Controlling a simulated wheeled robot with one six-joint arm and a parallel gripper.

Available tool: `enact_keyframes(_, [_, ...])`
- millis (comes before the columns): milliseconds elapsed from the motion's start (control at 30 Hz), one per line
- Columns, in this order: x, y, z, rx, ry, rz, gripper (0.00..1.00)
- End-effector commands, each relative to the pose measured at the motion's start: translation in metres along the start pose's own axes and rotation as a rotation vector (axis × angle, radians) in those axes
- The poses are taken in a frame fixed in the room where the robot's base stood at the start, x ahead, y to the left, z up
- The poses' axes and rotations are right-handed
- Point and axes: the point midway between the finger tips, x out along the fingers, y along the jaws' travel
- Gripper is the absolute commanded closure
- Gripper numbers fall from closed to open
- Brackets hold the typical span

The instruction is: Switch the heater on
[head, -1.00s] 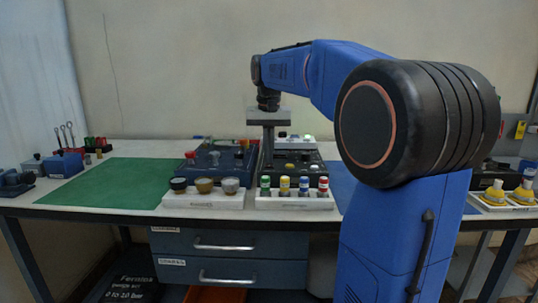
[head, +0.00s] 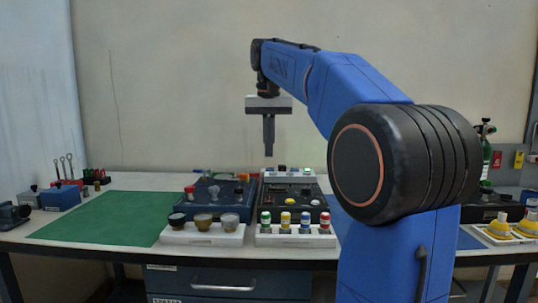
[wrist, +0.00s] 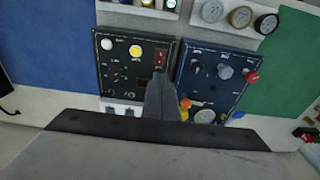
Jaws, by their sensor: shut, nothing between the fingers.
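My gripper (head: 269,153) is shut and empty, pointing down in the air above the control panels. It is apart from them in the head view. In the wrist view the shut fingers (wrist: 161,90) reach over the black panel (wrist: 116,72), near its edge beside the blue panel. The black panel carries a red switch (wrist: 160,57), a yellow button (wrist: 135,53), a white button (wrist: 106,44) and small dark knobs. The fingers hide part of the panel below the red switch. I cannot read which control is the heater's, nor the switch's position.
The blue panel (head: 217,193) with knobs and a red button stands left of the black one. White trays with three round caps (head: 202,238) and several coloured cylinders (head: 295,239) stand in front. A green mat (head: 100,218) lies clear at left.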

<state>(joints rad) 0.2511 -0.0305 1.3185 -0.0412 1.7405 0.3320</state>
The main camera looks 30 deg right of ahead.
Motion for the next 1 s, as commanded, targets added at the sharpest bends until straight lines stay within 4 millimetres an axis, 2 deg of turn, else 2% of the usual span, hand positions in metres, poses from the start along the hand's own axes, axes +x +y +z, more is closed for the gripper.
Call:
enact_keyframes(333, [0.0,0.0,-0.002,0.0,0.0,0.0,1.0])
enact_keyframes(567, [0.001,-0.004,-0.019,0.002,0.001,0.0,1.0])
enact_keyframes(867, [0.002,-0.004,-0.019,0.002,0.002,0.0,1.0])
enact_keyframes(1000, [0.011,-0.004,-0.019,0.002,0.001,0.0,1.0])
